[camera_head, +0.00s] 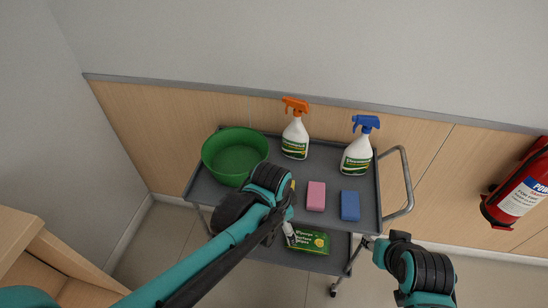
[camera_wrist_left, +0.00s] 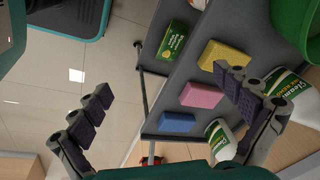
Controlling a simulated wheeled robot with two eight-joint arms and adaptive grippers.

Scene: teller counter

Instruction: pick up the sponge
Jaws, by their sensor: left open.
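Three sponges lie on the cart's grey top shelf: a pink sponge (camera_head: 316,196), a blue sponge (camera_head: 350,205) and a yellow sponge (camera_wrist_left: 225,58). In the head view the yellow one is mostly hidden behind my left arm. The left wrist view also shows the pink sponge (camera_wrist_left: 202,95) and the blue sponge (camera_wrist_left: 177,122). My left gripper (camera_wrist_left: 165,85) is open and empty, its fingers wide apart at the cart's front side. One finger overlaps the yellow sponge's edge in view; contact cannot be told. My right arm is at the cart's front right; its gripper's jaws are unclear.
A green basin (camera_head: 236,153) stands at the shelf's left. An orange-topped spray bottle (camera_head: 295,135) and a blue-topped one (camera_head: 357,155) stand behind the sponges. A green wipes pack (camera_head: 310,240) lies on the lower shelf. The cart's handle (camera_head: 402,190) is at right.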

